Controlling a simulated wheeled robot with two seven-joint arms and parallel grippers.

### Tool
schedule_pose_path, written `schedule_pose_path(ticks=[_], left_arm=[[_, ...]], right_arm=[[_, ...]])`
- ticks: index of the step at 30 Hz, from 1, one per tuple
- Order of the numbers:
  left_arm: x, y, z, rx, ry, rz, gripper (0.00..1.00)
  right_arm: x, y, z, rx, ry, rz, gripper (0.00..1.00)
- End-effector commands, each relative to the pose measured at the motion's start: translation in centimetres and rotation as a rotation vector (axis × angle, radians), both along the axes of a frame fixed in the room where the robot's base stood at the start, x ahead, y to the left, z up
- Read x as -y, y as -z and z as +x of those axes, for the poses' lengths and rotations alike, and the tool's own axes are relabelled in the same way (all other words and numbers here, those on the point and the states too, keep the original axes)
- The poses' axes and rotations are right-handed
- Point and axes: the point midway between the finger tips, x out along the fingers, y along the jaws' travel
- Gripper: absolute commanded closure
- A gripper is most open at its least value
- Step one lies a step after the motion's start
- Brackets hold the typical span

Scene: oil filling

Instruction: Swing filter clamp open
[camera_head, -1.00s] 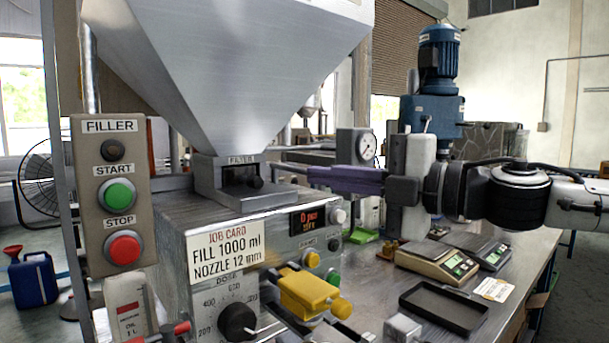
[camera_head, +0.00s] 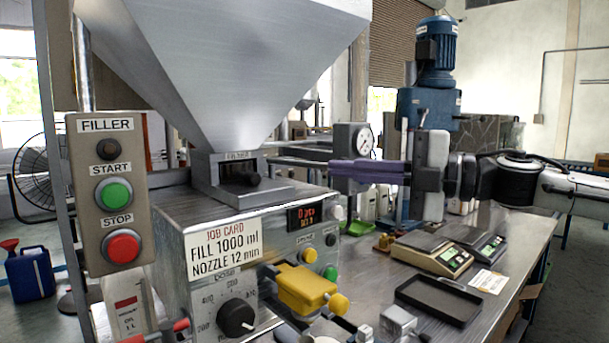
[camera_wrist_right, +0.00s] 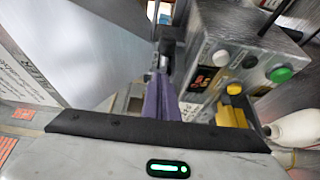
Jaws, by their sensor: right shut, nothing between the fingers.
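The filter block (camera_head: 238,178), a grey metal housing with a label on top and a dark knob in its front opening, sits under the hopper. I cannot tell whether its clamp is swung open. My right gripper (camera_head: 332,169) has purple fingers closed together and empty, pointing left at the filter block from its right side, with a gap between in the head view. In the right wrist view the purple fingers (camera_wrist_right: 160,100) point up the picture, towards a dark part of the filter block (camera_wrist_right: 170,42). My left gripper is out of view.
The large steel hopper (camera_head: 225,70) hangs above the filler box (camera_head: 172,235). A yellow nozzle part (camera_head: 305,288) juts from the box front. A button panel (camera_head: 112,190) stands at left. Scales (camera_head: 432,254) and a black tray (camera_head: 440,300) lie on the bench to the right.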

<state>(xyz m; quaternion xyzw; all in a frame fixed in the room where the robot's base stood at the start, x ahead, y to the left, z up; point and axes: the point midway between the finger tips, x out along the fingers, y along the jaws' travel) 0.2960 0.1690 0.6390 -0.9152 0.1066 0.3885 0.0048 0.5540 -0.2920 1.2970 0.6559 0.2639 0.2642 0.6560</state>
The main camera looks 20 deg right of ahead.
Motion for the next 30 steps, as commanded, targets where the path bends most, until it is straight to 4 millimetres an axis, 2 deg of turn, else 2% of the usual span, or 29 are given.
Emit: schedule_pose_path(ticks=[8,16,18,30], left_arm=[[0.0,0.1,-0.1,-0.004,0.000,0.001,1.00],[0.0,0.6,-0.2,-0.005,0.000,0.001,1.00],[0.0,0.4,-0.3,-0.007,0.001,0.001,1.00],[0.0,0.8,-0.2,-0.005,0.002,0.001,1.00]], right_arm=[[-0.3,0.0,-0.1,0.000,-0.001,0.000,1.00],[-3.5,0.0,-1.9,0.003,-0.001,-0.002,1.00],[-2.4,-0.3,-2.2,0.006,0.006,0.001,1.00],[0.2,-0.2,-4.3,0.006,0.003,0.001,1.00]])
